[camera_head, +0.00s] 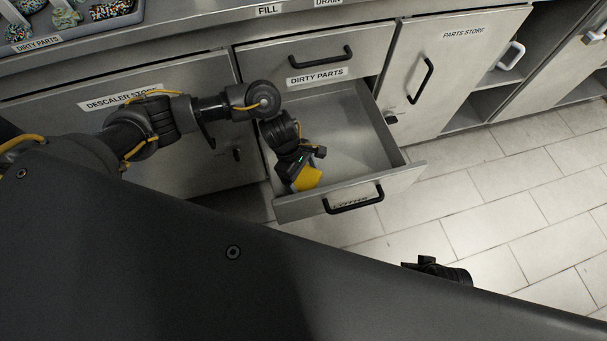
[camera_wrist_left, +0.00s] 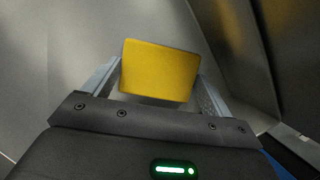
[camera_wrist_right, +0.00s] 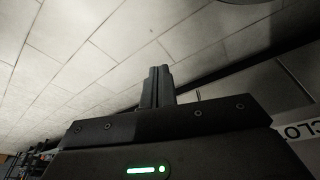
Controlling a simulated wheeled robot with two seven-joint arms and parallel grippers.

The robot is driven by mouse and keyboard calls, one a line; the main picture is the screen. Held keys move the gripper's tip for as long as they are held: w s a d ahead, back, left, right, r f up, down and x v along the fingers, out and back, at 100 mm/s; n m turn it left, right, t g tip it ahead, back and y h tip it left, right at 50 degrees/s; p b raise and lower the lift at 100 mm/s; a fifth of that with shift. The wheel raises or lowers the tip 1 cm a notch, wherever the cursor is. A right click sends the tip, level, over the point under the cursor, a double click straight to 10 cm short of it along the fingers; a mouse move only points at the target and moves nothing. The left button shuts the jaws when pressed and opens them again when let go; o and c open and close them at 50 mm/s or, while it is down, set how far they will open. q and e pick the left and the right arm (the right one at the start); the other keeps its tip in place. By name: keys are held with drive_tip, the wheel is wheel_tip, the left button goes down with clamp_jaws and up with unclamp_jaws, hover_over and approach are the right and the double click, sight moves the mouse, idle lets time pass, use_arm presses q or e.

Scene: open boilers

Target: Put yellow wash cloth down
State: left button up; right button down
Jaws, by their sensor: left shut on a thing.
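The yellow wash cloth (camera_head: 307,179) shows as a flat yellow piece in the head view, inside the open drawer near its front left corner. In the left wrist view the yellow wash cloth (camera_wrist_left: 158,71) sits between the two fingers. My left gripper (camera_head: 297,176) reaches down into the drawer and is shut on the cloth. The open drawer (camera_head: 350,130) is otherwise bare metal where I can see it. Whether the cloth touches the drawer floor I cannot tell. My right gripper (camera_wrist_right: 160,86) has its fingers together and empty in the right wrist view, over the tiled floor.
A closed drawer labelled "DIRTY PARTS" (camera_head: 316,75) is above the open one. A "PARTS STORE" door (camera_head: 445,75) is at its right and a "DESCALER STORE" door (camera_head: 190,150) at its left. A tray (camera_head: 90,25) of patterned parts stands on the counter. Tiled floor (camera_head: 500,200) is clear.

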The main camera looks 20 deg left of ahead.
use_arm(q)
drive_tip(key=o, duration=0.7)
use_arm(e)
drive_tip(key=shift+r, duration=0.3)
drive_tip(key=shift+s, duration=0.1)
use_arm(q)
drive_tip(key=p+v, duration=0.1)
drive_tip(key=v, duration=1.1)
drive_tip(key=shift+a+r+p, duration=0.1)
drive_tip(key=shift+p, duration=0.3)
use_arm(e)
wheel_tip(320, 180, down, 4)
